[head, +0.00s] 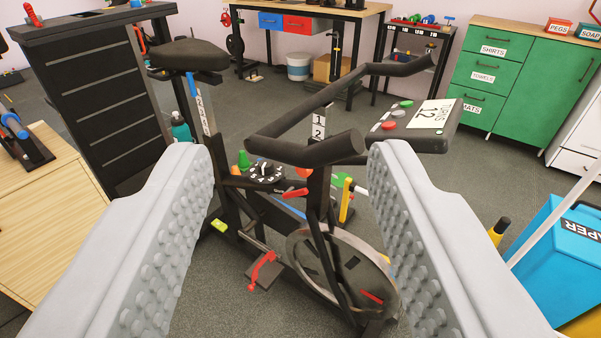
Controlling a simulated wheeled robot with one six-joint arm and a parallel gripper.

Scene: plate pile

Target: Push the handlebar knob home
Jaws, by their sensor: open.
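The exercise bike's black handlebar (300,118) stands ahead of me, between my fingers in the picture. A small red knob (295,193) shows low on the handlebar post, below the numbered strip (319,125); I take it for the handlebar knob. I cannot tell how deep it sits. An orange-red round part (304,173) shows just above it, partly hidden. My gripper (290,155) is open and empty, with its two grey studded fingers wide apart. It appears short of the bike and touches nothing that I can see.
The bike's console (415,122) juts right, and its saddle (188,54) is at left. A red pedal (263,270) and flywheel (345,270) sit low. A black drawer unit (95,110) stands left, a blue box (560,245) right.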

